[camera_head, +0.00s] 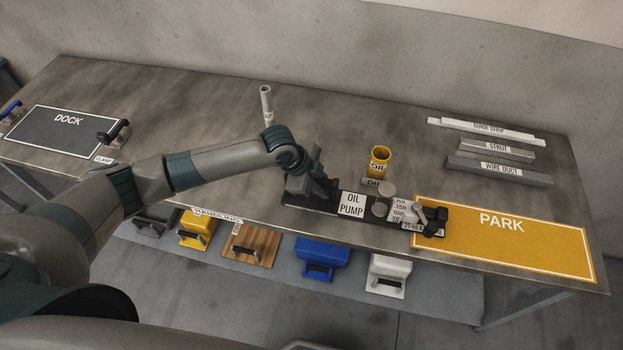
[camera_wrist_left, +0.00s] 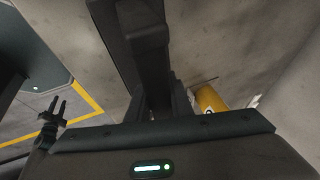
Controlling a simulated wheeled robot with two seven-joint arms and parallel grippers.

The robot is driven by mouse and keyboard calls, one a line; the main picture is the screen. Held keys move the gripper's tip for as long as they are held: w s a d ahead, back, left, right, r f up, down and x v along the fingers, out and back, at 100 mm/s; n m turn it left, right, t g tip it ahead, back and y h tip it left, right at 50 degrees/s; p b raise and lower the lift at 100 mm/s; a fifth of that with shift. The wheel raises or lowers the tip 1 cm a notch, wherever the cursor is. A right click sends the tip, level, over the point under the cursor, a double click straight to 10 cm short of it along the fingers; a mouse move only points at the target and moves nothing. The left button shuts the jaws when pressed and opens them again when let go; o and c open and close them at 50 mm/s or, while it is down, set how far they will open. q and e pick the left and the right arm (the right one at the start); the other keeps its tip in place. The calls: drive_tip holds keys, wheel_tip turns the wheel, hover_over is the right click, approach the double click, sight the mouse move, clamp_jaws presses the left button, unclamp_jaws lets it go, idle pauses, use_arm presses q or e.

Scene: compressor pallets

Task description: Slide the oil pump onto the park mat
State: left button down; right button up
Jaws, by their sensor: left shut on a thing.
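The oil pump (camera_head: 352,204) is a long dark skid with a white label, grey cylinders and a weight plate, lying along the table's front. Its right end overlaps the left edge of the yellow park mat (camera_head: 520,245); most of the skid is on bare table left of the mat. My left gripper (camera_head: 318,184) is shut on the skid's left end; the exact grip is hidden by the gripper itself.
A yellow oil cup (camera_head: 380,161) stands just behind the pump. A guide strip (camera_head: 480,130), strut (camera_head: 483,148) and wire duct (camera_head: 498,170) lie at the back right. A pale tube (camera_head: 267,103) stands behind my left forearm. The dock mat (camera_head: 65,130) is far left.

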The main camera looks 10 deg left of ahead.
sight(417, 206)
use_arm(q)
drive_tip(key=shift+d+p, duration=0.45)
drive_tip(key=shift+d, duration=2.55)
drive_tip(key=shift+s+d, duration=0.1)
drive_tip(key=shift+d, duration=4)
drive_tip(key=shift+d+f, duration=0.15)
drive_tip(key=shift+d, duration=2.9)
drive_tip(key=shift+s+d+f+b, duration=0.1)
drive_tip(key=shift+d+b, duration=0.35)
drive_tip(key=shift+d, duration=0.95)
drive_tip(key=shift+s+d+b, duration=0.1)
drive_tip(key=shift+d+b, duration=0.3)
drive_tip(key=shift+d, duration=1)
drive_tip(key=c, duration=1.5)
unclamp_jaws()
drive_tip(key=shift+w, duration=0.1)
